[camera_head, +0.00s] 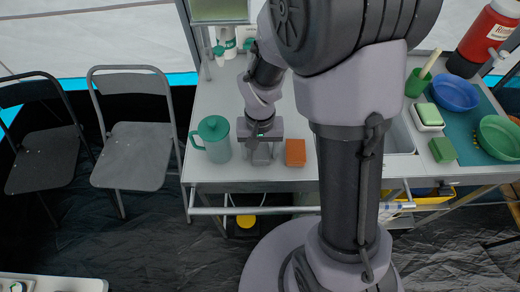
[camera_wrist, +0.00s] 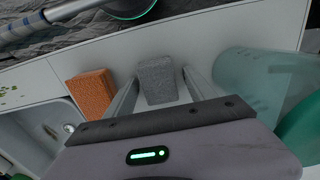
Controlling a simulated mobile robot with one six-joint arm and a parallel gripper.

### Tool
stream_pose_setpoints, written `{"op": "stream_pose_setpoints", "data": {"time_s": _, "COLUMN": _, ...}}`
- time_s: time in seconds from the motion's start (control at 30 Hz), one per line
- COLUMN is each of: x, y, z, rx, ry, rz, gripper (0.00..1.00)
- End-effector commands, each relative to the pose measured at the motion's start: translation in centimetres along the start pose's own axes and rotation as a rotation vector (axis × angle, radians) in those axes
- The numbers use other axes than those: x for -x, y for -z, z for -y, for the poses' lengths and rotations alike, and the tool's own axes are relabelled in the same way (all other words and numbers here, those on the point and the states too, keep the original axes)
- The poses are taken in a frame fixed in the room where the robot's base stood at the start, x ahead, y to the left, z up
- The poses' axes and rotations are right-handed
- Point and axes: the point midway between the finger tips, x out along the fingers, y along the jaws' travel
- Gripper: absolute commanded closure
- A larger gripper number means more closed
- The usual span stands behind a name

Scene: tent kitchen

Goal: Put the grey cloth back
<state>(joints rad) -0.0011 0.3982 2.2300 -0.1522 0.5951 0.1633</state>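The grey cloth (camera_wrist: 157,80) looks like a small folded block on the white counter in the wrist view. My gripper (camera_wrist: 160,78) is open, with one finger on each side of the cloth. A narrow gap shows between each finger and the cloth. In the head view my gripper (camera_head: 262,160) points down at the counter between the teal-lidded pitcher and the orange sponge. The cloth is hard to tell apart from the grey fingers there.
The pitcher (camera_head: 216,147) stands close on the left, the orange sponge (camera_head: 295,152) close on the right. The sink (camera_head: 402,138) lies further right, then a green sponge (camera_head: 443,150), blue bowl (camera_head: 455,93) and green bowl (camera_head: 500,138). Two folding chairs (camera_head: 135,140) stand left of the counter.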

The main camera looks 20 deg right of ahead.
Motion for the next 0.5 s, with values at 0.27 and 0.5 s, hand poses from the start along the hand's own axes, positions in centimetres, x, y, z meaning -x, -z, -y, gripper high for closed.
{"op": "stream_pose_setpoints", "data": {"time_s": 0.27, "x": 0.1, "y": 0.0, "z": 0.0, "rx": 0.000, "ry": 0.000, "rz": 0.000, "gripper": 0.34}}
{"op": "stream_pose_setpoints", "data": {"time_s": 0.5, "x": 5.2, "y": 0.1, "z": 0.0, "rx": 0.000, "ry": 0.001, "rz": -0.003, "gripper": 0.34}}
